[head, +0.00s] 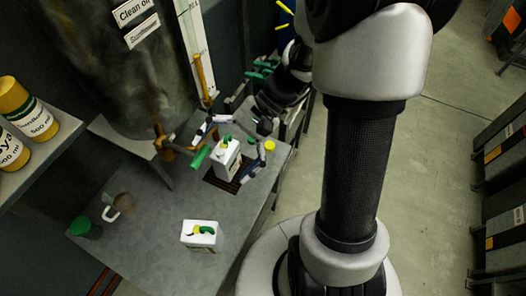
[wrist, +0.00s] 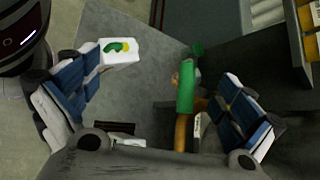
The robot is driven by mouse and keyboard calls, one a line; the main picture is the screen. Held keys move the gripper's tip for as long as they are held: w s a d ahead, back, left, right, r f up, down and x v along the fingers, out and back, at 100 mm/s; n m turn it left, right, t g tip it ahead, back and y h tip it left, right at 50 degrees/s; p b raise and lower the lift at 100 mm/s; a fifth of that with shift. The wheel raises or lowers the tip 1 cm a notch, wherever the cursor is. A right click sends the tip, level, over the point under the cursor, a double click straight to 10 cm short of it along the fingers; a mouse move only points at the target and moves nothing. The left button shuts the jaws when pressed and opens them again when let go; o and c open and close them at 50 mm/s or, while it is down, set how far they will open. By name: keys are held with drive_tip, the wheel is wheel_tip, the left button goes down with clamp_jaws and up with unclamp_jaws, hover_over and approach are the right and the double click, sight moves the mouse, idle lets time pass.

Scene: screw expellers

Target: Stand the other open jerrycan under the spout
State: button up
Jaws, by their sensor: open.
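One white jerrycan (head: 228,163) stands upright on a dark grate (head: 222,185) in the table, near the brass spout (head: 163,147) with its green handle (head: 201,159). Whether its mouth is straight under the outlet cannot be told. In the wrist view, that jerrycan is mostly hidden at the bottom edge.
The large tank (head: 125,75) rises behind the table (head: 150,240). A mug (head: 112,212) and a dark green container (head: 85,229) stand at the left. A yellow round item (head: 269,146) lies near the right edge. Large bottles (head: 28,115) occupy a shelf at far left.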

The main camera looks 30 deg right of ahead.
drive_tip(key=s+d+r+n+t+h, duration=0.5)
drive_tip(key=s+r+n+t+h, duration=0.1)
drive_tip(key=s+r+n+h, duration=0.3)
wheel_tip(320, 180, up, 3)
drive_tip(key=shift+s+f+h, duration=0.2)
drive_tip(key=shift+s+h, duration=0.35)
drive_tip(key=shift+h, duration=0.25)
